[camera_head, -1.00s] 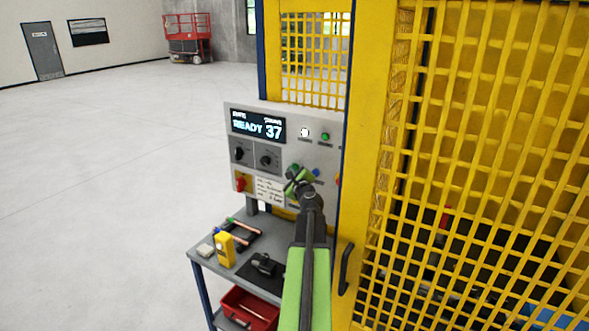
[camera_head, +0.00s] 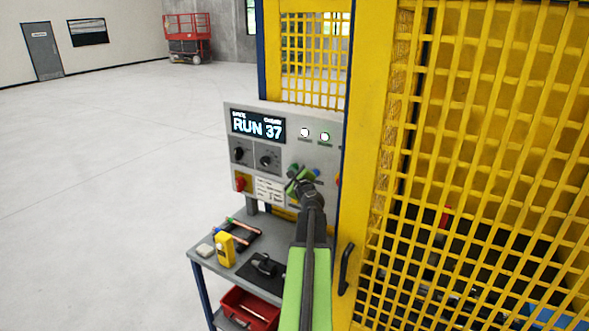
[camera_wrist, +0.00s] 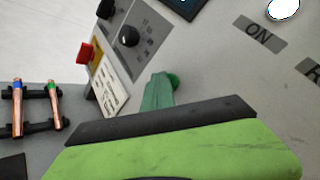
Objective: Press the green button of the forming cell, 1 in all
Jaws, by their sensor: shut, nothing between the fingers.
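The forming cell's grey control panel (camera_head: 285,150) faces me, and its display (camera_head: 258,126) reads "RUN 37". The green button (camera_wrist: 174,80) shows in the wrist view right beside the tip of my gripper (camera_wrist: 157,92); its lower part is hidden. In the head view my gripper (camera_head: 296,182) is shut and empty, its tip at the lower middle of the panel. It covers most of the button there. The tip looks at or against the button; I cannot tell if it is pressed in.
A blue button (camera_head: 317,172) sits just right of my gripper, and a red switch (camera_head: 240,183) is at the panel's lower left. Two lamps (camera_head: 305,132) are lit white above. A grey cart (camera_head: 208,260) stands below; yellow mesh guarding (camera_head: 480,140) closes the right side.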

